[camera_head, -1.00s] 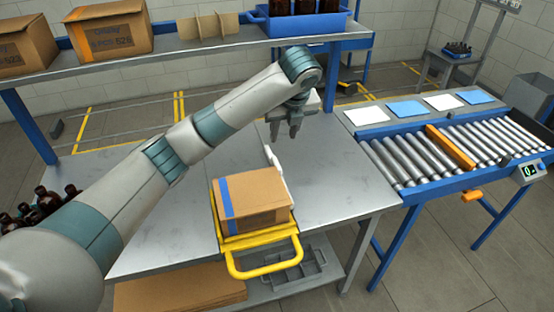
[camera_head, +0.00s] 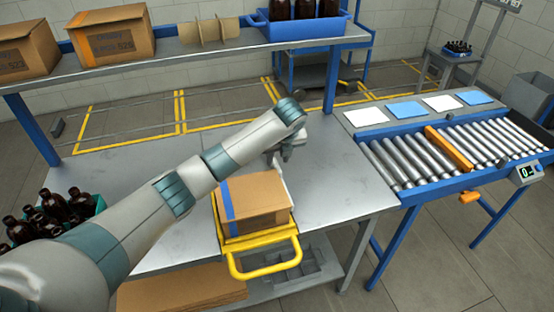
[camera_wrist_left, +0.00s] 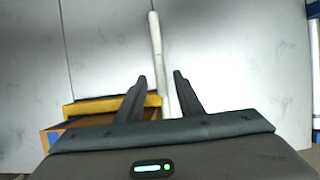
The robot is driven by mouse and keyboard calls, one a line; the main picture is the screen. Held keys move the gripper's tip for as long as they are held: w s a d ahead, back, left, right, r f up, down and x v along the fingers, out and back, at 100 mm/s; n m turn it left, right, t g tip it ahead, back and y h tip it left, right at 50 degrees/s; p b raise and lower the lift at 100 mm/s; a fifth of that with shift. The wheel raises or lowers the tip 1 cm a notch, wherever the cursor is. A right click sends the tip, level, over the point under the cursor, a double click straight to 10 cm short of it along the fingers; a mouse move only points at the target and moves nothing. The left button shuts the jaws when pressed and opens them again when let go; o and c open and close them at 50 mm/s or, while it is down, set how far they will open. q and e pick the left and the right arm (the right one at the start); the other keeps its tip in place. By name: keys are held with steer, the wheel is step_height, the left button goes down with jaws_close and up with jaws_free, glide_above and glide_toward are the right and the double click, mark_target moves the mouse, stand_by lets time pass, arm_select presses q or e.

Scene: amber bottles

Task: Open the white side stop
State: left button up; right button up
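The white side stop (camera_head: 280,169) is a thin white bar at the right side of a cardboard box (camera_head: 256,203), which sits in a yellow-framed holder (camera_head: 265,266) on the metal table. In the left wrist view the white side stop (camera_wrist_left: 156,50) runs up the picture between my fingers. My left gripper (camera_head: 284,154) is above the stop's far end, partly hidden by its own arm. The left wrist view shows the left gripper (camera_wrist_left: 160,76) open, with a finger on each side of the stop. I cannot tell whether they touch it. My right gripper is not in view.
Amber bottles (camera_head: 50,212) stand at the table's left. A raised shelf (camera_head: 190,58) behind carries boxes and a blue crate (camera_head: 305,32). A roller conveyor (camera_head: 440,155) stands to the right. The table (camera_head: 335,190) is bare right of the box.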

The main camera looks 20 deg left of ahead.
mark_target(276, 164)
arm_select(q)
steer(key=shift+x, duration=1.65)
steer(key=shift+c, duration=0.4)
jaws_close()
